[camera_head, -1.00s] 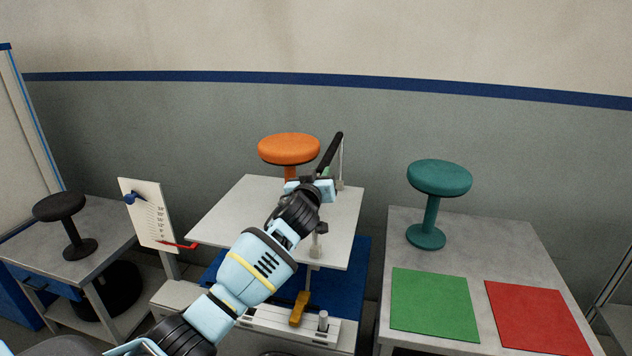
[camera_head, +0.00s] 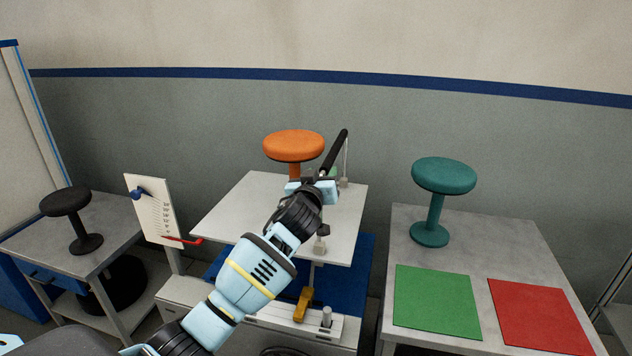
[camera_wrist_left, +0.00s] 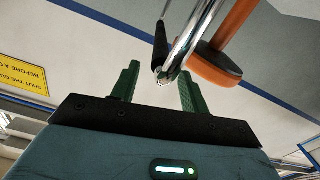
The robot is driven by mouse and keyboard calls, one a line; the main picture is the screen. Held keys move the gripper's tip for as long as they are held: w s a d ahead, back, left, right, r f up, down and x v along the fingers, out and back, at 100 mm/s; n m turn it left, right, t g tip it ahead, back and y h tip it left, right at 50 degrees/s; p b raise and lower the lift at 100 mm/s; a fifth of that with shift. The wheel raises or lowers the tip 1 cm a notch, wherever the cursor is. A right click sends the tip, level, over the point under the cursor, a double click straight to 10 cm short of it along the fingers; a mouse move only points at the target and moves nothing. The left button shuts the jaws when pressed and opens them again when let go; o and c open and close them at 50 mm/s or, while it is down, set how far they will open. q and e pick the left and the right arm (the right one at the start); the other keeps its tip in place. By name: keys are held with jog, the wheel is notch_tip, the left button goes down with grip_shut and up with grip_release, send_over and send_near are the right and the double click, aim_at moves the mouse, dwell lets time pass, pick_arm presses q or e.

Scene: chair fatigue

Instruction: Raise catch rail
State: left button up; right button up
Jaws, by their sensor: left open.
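The catch rail (camera_head: 336,150) shows in the head view as a black padded bar. It slants up and away from the right side of the white platform (camera_head: 225,215), beside the orange stool (camera_head: 293,145). My left gripper (camera_head: 322,184) is at the near, lower end of the rail, and hides part of it. In the left wrist view my left gripper (camera_wrist_left: 160,88) has its green fingers apart. A shiny metal tube (camera_wrist_left: 185,45) and a black bar (camera_wrist_left: 160,45) come down toward the gap between them. I cannot tell whether they touch. My right gripper is not in view.
A white scale board (camera_head: 155,208) with a red pointer stands left of the platform. A yellow handle (camera_head: 303,304) is below its front. The right table (camera_head: 505,230) holds a teal stool (camera_head: 435,200) and green and red mats. A black stool (camera_head: 74,218) stands at left.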

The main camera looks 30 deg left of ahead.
pick_arm(q)
jog(key=shift+v, duration=2.6)
jog(key=shift+a+r, duration=0.1)
jog(key=s+d+f+m+g+h, duration=0.1)
jog(key=s+d+f, duration=0.1)
jog(key=s+f, duration=0.55)
jog(key=s+d+f+m+g+h, duration=0.2)
jog(key=s+d+f, duration=0.15)
jog(key=f, duration=0.65)
jog(key=s+d+f+m+g+h, duration=0.1)
jog(key=s+d+f, duration=0.1)
jog(key=s+f, duration=0.55)
jog(key=s+d+f+m+g, duration=0.1)
jog(key=s+f, duration=0.3)
jog(key=s, duration=0.5)
jog(key=s+d+f+m+g+h, duration=0.1)
jog(key=s+f, duration=0.4)
jog(key=s, duration=0.5)
jog(key=s+d+f+m+g+h, duration=0.1)
jog(key=s+d+f+g, duration=0.1)
jog(key=s+f, duration=0.3)
jog(key=s+d, duration=0.1)
jog(key=s, duration=0.3)
jog(key=shift+s+f+g+p, duration=0.25)
jog(key=shift+g+p, duration=0.05)
jog(key=shift+p, duration=0.05)
jog(key=shift+c, duration=1)
